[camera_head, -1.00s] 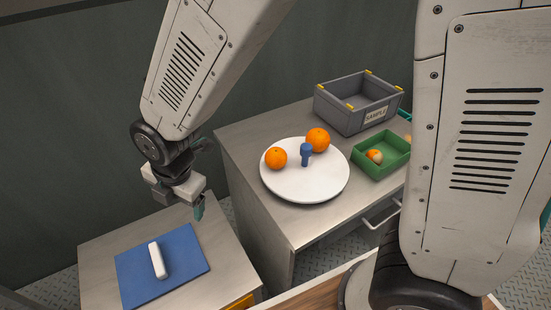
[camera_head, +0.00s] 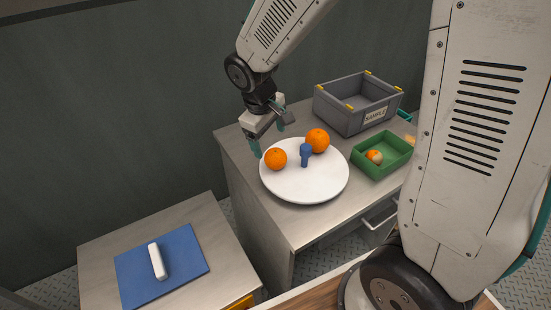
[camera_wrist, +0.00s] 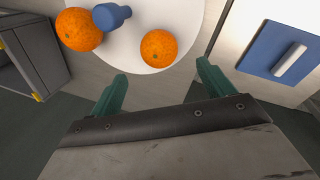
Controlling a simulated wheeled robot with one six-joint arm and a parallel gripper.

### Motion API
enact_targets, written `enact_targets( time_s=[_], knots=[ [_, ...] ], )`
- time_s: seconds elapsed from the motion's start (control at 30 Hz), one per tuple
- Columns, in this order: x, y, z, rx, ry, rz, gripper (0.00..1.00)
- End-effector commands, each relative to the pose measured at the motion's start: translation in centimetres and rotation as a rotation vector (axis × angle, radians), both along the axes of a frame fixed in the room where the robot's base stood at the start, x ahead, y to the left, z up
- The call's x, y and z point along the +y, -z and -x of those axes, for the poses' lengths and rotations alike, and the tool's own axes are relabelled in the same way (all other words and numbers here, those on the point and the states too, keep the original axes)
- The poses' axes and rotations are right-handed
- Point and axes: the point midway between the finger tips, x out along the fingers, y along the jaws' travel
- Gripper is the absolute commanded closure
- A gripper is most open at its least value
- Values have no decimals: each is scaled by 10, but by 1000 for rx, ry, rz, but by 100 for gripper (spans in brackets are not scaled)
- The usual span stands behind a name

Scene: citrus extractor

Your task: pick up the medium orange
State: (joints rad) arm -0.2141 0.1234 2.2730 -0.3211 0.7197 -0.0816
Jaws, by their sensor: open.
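Two oranges rest on a round white plate (camera_head: 310,188) on the grey cabinet. The left, slightly smaller orange (camera_head: 275,159) shows nearer the middle in the wrist view (camera_wrist: 158,48). The right, larger orange (camera_head: 317,140) shows at the upper left there (camera_wrist: 79,29).
A grey crate labelled SAMPLE (camera_head: 357,118) stands behind the plate. A green tray (camera_head: 383,168) at its right holds a small orange-and-pale piece (camera_head: 374,156). On a lower table at left, a white bar (camera_head: 157,260) lies on a blue mat (camera_head: 190,268).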

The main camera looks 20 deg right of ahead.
Motion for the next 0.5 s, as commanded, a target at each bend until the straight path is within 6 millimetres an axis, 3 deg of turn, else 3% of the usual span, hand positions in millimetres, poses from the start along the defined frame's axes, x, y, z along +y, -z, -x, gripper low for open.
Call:
enact_targets(
  time_s=[0.17, 0.5],
  knots=[
    [-2, 2, 2, -14, 129, -2, 19],
    [-10, 39, 0, -14, 139, -4, 19]
  ],
)
